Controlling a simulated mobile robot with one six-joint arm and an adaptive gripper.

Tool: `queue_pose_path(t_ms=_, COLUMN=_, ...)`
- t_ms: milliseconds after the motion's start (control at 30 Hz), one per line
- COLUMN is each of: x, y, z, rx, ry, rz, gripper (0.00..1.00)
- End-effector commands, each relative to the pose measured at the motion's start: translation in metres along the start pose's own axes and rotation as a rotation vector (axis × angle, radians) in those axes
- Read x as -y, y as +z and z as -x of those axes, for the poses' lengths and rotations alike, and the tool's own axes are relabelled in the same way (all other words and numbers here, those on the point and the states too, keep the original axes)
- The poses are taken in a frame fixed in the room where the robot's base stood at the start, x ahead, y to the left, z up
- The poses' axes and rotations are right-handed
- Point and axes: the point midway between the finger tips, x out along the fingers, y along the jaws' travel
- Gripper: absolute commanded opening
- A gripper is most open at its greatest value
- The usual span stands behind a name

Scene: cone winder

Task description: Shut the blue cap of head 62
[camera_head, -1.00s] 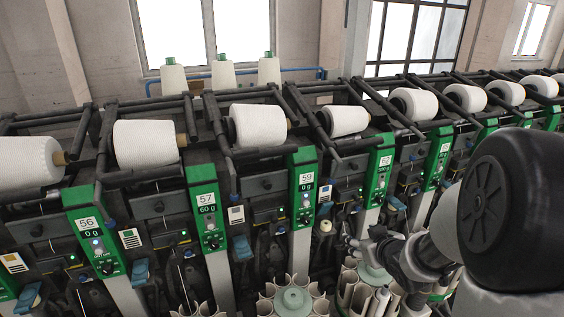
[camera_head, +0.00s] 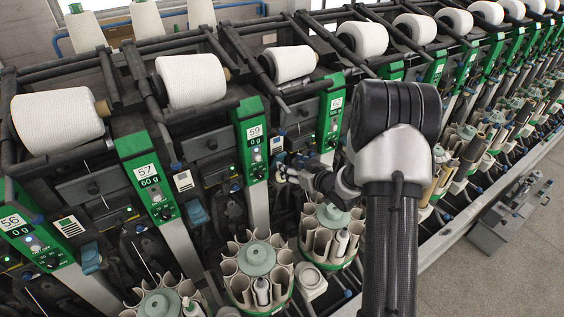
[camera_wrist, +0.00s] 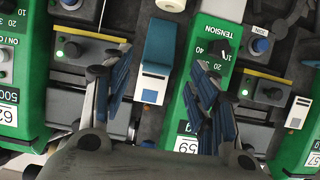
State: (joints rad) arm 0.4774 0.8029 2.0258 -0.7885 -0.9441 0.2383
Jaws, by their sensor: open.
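The left panel (camera_wrist: 18,85) seems to carry the number 62, upside down; the right panel's label (camera_wrist: 183,146) is hard to read. My gripper (camera_wrist: 160,75) is open, with one finger on each side of the cap and apparently apart from it. In the head view my gripper (camera_head: 298,172) is at the machine front, just right of the head 59 panel (camera_head: 251,140). It hides the cap there.
Other blue caps (camera_head: 197,213) hang at the neighbouring heads. Round bobbin magazines (camera_head: 257,262) stand below my gripper. White cones (camera_head: 191,81) and dark bars run above. A tension knob (camera_wrist: 260,45) is right of the cap.

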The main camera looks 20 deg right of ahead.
Motion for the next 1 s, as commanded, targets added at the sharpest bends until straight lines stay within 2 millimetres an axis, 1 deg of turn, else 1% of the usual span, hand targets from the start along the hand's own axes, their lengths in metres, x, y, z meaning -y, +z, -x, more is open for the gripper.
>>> queue_pose_path(t_ms=33, x=0.001, y=0.002, z=-0.013, rx=0.0, ry=-0.002, rz=0.002, gripper=0.54)
queue_pose_path(t_ms=200, x=0.001, y=0.001, z=-0.045, rx=0.0, ry=-0.002, rz=0.001, gripper=0.54)
queue_pose_path(t_ms=300, x=0.0, y=0.001, z=-0.059, rx=0.0, ry=0.0, rz=0.001, gripper=0.54)
queue_pose_path(t_ms=400, x=0.0, y=0.001, z=-0.068, rx=0.0, ry=0.0, rz=0.0, gripper=0.54)
queue_pose_path(t_ms=567, x=0.0, y=0.0, z=-0.074, rx=0.0, ry=0.002, rz=0.0, gripper=0.54)
queue_pose_path(t_ms=800, x=0.0, y=0.0, z=-0.074, rx=0.0, ry=0.002, rz=0.0, gripper=0.53)
queue_pose_path(t_ms=1000, x=0.0, y=0.0, z=-0.074, rx=0.0, ry=0.001, rz=0.0, gripper=0.4)
